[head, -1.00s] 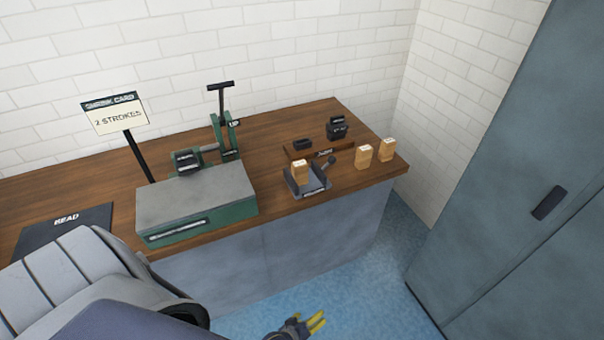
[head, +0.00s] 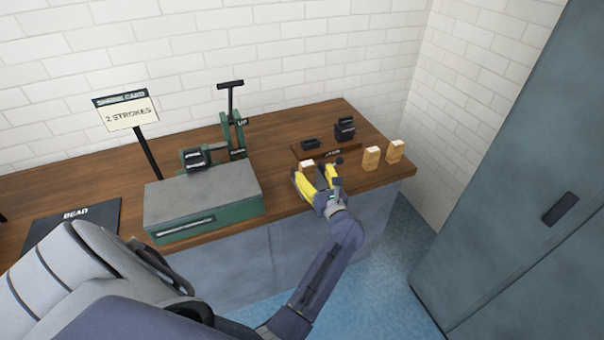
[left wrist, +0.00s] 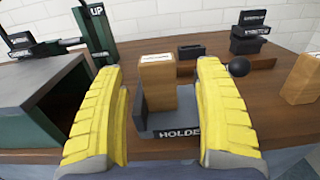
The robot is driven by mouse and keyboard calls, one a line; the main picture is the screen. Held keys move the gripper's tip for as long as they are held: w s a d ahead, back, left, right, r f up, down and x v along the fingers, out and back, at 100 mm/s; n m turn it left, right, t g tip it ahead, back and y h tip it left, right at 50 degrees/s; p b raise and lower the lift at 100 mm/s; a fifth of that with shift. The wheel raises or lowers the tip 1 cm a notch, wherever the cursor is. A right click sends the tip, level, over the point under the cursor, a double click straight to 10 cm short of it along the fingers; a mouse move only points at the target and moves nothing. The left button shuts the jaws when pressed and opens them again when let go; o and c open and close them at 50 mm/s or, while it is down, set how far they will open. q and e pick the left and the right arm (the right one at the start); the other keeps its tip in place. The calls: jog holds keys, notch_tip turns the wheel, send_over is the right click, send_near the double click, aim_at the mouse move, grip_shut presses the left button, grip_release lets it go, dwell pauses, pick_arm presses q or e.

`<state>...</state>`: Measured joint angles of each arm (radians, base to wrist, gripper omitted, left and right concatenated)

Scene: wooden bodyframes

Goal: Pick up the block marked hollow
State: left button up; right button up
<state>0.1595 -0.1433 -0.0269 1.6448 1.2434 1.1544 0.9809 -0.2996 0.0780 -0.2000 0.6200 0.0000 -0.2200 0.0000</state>
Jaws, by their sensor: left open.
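A wooden block (head: 306,165) stands upright in a grey holder, mostly covered by my gripper in the head view. In the left wrist view the same block (left wrist: 157,85) and the holder (left wrist: 165,122), with a label starting "HOLDE", show between my fingers. Two more wooden blocks, one (head: 371,159) and another (head: 395,151), stand to the right on the bench. I cannot read which block is marked hollow. My left gripper (head: 318,178) is open, with yellow fingers (left wrist: 165,125) either side of the block and holder in the wrist picture; no grip shows. My right gripper is out of view.
A green machine with a grey top (head: 200,190) and an upright handle stands left of the holder. A sign reading "2 STROKES" (head: 128,114) stands behind it. Small dark blocks (head: 345,130) are behind the holder. A dark mat marked "BEAD" (head: 75,220) lies left.

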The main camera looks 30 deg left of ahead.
aim_at(309, 169)
pick_arm(q)
jog(key=shift+a, duration=0.3)
jog(key=shift+x, duration=2.3)
jog(key=shift+f, duration=0.15)
jog(key=shift+c, duration=0.4)
jog(key=c, duration=1.3)
